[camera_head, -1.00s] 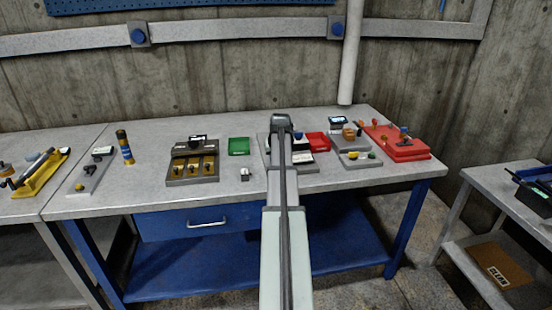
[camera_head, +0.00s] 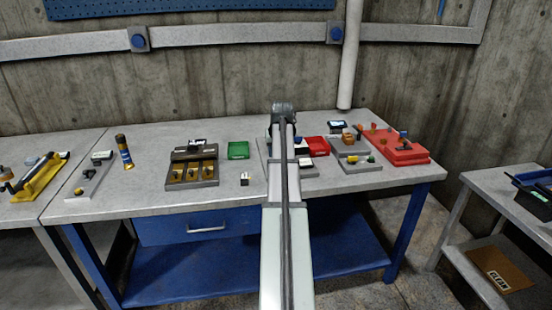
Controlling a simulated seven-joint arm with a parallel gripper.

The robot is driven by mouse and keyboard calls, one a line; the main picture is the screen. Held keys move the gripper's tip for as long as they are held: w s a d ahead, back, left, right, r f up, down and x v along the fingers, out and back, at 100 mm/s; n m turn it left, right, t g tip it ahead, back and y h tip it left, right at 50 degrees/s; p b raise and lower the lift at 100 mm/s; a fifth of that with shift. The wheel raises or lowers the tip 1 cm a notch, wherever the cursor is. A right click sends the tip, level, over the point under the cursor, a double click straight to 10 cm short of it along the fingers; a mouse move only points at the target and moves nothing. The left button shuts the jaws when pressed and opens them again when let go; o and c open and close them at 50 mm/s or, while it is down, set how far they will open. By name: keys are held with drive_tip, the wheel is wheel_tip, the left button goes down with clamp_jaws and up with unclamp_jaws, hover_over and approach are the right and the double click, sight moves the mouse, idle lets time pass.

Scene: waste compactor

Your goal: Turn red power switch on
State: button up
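A red panel (camera_head: 404,153) with small levers and knobs lies at the right end of the workbench. A red square piece (camera_head: 317,146) sits just right of my arm. I cannot tell which part is the red power switch; it may be hidden behind my arm. My gripper (camera_head: 283,108) is at the far end of my arm, over the back middle of the bench, left of the red panel and apart from it. Its fingers face away and are hidden, so its opening does not show.
Grey units with knobs (camera_head: 358,161) stand between my arm and the red panel. A green tray (camera_head: 238,151), a brown-and-grey unit (camera_head: 192,172) and a small block (camera_head: 245,180) lie left of my arm. The front strip of the bench (camera_head: 170,202) is clear.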

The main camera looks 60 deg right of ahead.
drive_tip(key=v, duration=0.6)
drive_tip(key=shift+a, duration=0.15)
idle(0.4)
drive_tip(key=w+a+f+n+g+y, duration=0.1)
drive_tip(key=a+f+g+y, duration=0.15)
drive_tip(key=a+f, duration=1.75)
drive_tip(key=w+a+f+n+g+y, duration=0.1)
drive_tip(key=w+a+f+g+y, duration=0.15)
drive_tip(key=a+f, duration=1.75)
drive_tip(key=s+a+f+n+g, duration=0.3)
drive_tip(key=s+a+f+n, duration=0.2)
drive_tip(key=s+a+f, duration=1.4)
drive_tip(key=s+a+f+n+g+h, duration=0.1)
drive_tip(key=s+a+f+g+h, duration=0.1)
drive_tip(key=s, duration=0.7)
drive_tip(key=shift+s+a+f+n, duration=0.25)
drive_tip(key=shift+a+f+n, duration=0.25)
drive_tip(key=shift+a, duration=0.6)
drive_tip(key=shift+w+f, duration=0.1)
